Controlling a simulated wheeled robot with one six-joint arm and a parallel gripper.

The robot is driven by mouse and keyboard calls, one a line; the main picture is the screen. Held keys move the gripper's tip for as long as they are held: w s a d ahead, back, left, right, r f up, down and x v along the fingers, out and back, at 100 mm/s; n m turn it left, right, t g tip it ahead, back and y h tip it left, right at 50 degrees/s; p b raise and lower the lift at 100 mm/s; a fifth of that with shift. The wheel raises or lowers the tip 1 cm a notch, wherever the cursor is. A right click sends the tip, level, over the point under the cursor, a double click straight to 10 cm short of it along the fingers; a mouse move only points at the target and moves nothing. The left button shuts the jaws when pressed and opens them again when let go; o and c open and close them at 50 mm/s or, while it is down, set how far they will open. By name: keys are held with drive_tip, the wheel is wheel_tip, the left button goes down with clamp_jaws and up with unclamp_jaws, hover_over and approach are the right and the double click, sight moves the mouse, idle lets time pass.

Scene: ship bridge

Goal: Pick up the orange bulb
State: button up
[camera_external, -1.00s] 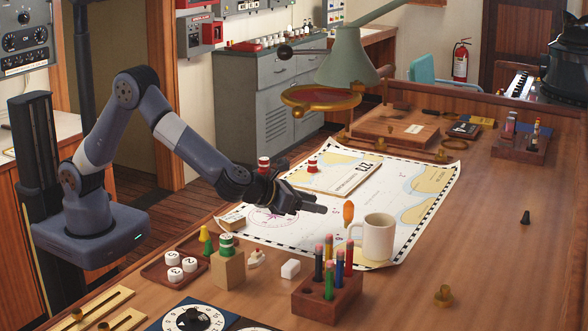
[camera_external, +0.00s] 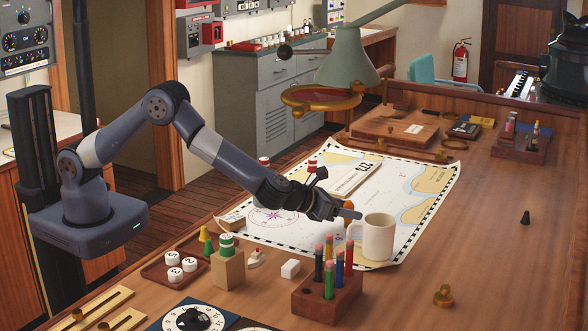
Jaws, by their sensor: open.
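The orange bulb (camera_external: 348,204) stands on the chart just left of the white mug (camera_external: 378,240). Only a small orange part of its top shows above my gripper's fingers; the rest is hidden. My gripper (camera_external: 351,213) is open and low over the chart, with its fingers pointing right toward the mug. The fingers overlap the bulb in this view. I cannot tell whether they are around it, touching it or in front of it.
A wooden holder (camera_external: 327,296) with several coloured pencils stands in front of the mug. A white block (camera_external: 290,268) and a wooden block with a green-striped piece (camera_external: 227,245) are to its left. A desk lamp (camera_external: 347,68) reaches over the chart's back. The right tabletop is mostly clear.

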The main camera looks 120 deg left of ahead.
drive_tip(key=shift+w+a+f, duration=0.2)
drive_tip(key=shift+w+a, duration=0.05)
drive_tip(key=shift+a, duration=0.05)
drive_tip(key=shift+c, duration=0.3)
drive_tip(key=c, duration=1)
